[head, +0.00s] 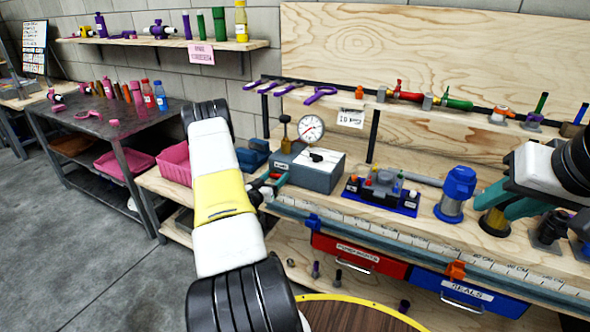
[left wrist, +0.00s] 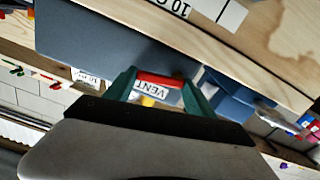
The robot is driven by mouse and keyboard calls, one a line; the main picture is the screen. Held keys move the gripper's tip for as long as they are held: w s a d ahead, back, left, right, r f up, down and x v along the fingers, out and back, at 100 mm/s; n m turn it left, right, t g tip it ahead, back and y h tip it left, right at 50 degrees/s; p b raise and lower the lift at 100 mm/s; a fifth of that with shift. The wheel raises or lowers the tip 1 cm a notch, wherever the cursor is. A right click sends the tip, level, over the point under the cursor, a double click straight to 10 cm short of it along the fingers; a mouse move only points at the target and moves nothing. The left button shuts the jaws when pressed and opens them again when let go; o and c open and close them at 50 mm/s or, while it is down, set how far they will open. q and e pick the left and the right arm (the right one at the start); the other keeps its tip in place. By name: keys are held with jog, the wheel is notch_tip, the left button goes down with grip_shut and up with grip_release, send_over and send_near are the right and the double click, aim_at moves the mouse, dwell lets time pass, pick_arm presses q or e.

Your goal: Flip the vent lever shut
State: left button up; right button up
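The grey box (head: 308,169) with a round dial gauge (head: 311,128) stands on the bench. In the left wrist view, a red lever (left wrist: 160,80) and a white VENT label (left wrist: 150,91) show at its edge. My left gripper (head: 272,184) is at the box's left front end. In the left wrist view its teal fingers (left wrist: 160,92) are apart, one on each side of the lever and label; I cannot tell whether they touch the lever. My right gripper (head: 503,205) is above the bench at the right, its teal fingers apart, with nothing seen between them.
A blue tray of small parts (head: 381,196) and a blue cylinder (head: 456,190) stand right of the box. A yellow-and-black piece (head: 494,222) is near my right gripper. Red (head: 358,255) and blue (head: 468,291) drawers hang below the bench. A pink bin (head: 174,163) is at left.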

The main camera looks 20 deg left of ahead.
pick_arm(q)
jog(key=c, duration=0.5)
jog(key=shift+o, duration=0.2)
jog(key=shift+f+m, duration=0.3)
jog(key=shift+m, duration=1)
jog(key=o, duration=1.4)
jog(key=s, duration=0.7)
jog(key=shift+s+a, duration=0.25)
jog(key=shift+s, duration=0.15)
